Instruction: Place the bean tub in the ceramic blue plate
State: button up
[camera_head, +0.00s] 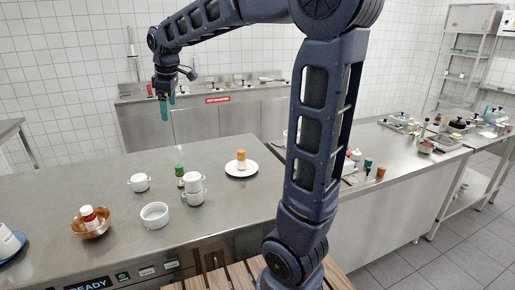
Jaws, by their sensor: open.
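A dark blue plate (13,256) lies on the steel counter at the left edge, partly cut off by the frame. A white tub with a dark mark (9,239) is tilted on or over this plate. It may be the bean tub, but its label is too small to read. My gripper (167,108) has teal fingers and hangs open, pointing down, high up and well away from the blue plate. Nothing shows between its fingers.
The counter's back left is clear. My arm hides part of the right.

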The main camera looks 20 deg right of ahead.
jog(key=s+d+f+m, duration=0.3)
jog(key=s+d+m, duration=0.1)
jog(key=s+d, duration=0.3)
jog(key=s+d+f+m+t, duration=0.1)
jog(key=s+d+f+m, duration=0.2)
jog(key=s+d+m, duration=0.2)
jog(key=s+d+f+m+t, duration=0.1)
jog(key=s+d+f+m, duration=0.3)
jog(key=s+d, duration=0.6)
jog(key=shift+s+d+m+h, duration=0.2)
jog(key=shift+d+m+h, duration=0.2)
jog(key=shift+m, duration=0.3)
jog(key=shift+o, duration=0.4)
jog(key=shift+a, duration=0.1)
